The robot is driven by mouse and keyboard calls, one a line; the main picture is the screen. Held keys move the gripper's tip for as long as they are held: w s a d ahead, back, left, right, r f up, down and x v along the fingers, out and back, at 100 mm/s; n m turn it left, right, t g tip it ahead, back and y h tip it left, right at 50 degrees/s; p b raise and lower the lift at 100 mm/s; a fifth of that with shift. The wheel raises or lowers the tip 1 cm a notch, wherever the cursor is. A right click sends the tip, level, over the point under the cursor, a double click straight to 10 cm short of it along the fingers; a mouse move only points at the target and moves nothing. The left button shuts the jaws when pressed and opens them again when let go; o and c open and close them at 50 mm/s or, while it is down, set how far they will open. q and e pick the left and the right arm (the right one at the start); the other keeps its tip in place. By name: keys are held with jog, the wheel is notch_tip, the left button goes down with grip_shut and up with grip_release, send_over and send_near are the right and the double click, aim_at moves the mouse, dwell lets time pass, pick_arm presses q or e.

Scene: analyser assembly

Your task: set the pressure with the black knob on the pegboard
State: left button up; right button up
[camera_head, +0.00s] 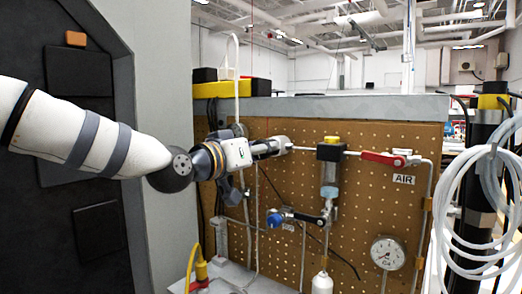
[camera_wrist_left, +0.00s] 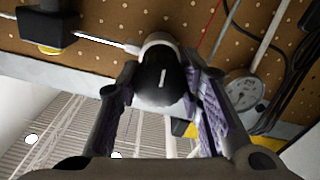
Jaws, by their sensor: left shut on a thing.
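The black knob (camera_wrist_left: 162,80) with a white mark on its face sits on the end of a light regulator body. My left gripper (camera_wrist_left: 160,98) has its purple-padded fingers on both sides of the knob and is shut on it. In the head view my left gripper (camera_head: 262,149) reaches the regulator body (camera_head: 281,145) on the pegboard (camera_head: 390,190) and hides the knob. A round dial gauge (camera_wrist_left: 243,90) shows beside the knob in the left wrist view; its reading is too small to tell. My right gripper is not in view.
A filter with a black and yellow top (camera_head: 330,149) joins the regulator by a pipe. A red-handled valve (camera_head: 383,158) is near the AIR label (camera_head: 403,180). A blue knob (camera_head: 274,218) and a lower gauge (camera_head: 388,253) are below. Coiled tubing (camera_head: 450,220) hangs at right.

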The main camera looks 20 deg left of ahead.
pick_arm(q)
jog(key=o, duration=1.2)
jog(key=shift+c, duration=0.2)
jog(key=v, duration=0.7)
jog(key=shift+s, duration=0.25)
jog(key=shift+a, duration=0.1)
